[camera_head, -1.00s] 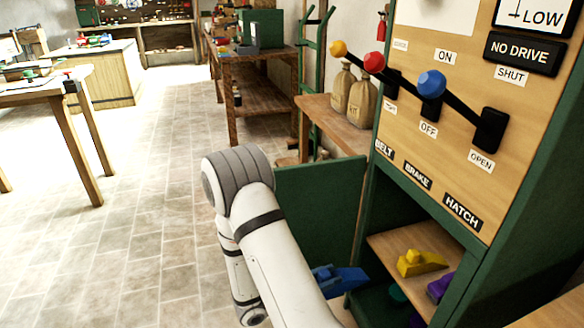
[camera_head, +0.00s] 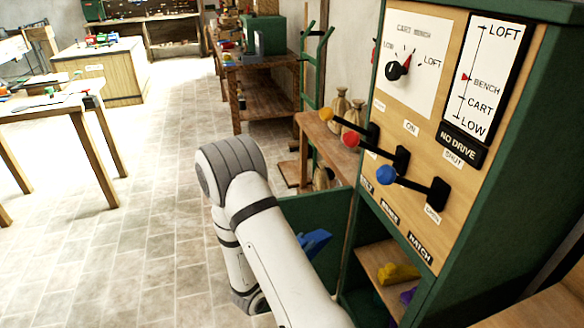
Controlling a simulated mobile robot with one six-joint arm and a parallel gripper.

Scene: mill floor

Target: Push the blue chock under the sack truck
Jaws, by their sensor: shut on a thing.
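The blue chock (camera_head: 314,243) shows partly past the right side of my arm, in front of the green cabinet door. My arm hides the rest of it, and I cannot tell what it rests on. My gripper is hidden behind my arm, so its jaws cannot be seen. A tall green frame (camera_head: 304,110), which looks like the sack truck, stands upright by the wall beyond the small wooden bench. Its lower part is partly hidden by that bench, and the floor under it is hard to see.
The lever cabinet (camera_head: 500,215) stands close on the right, its green door (camera_head: 330,215) open. A yellow chock (camera_head: 399,272) and a purple piece (camera_head: 408,295) lie inside. Sacks (camera_head: 338,105) stand on the wooden bench (camera_head: 312,125). The tiled floor on the left is clear up to a table (camera_head: 90,150).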

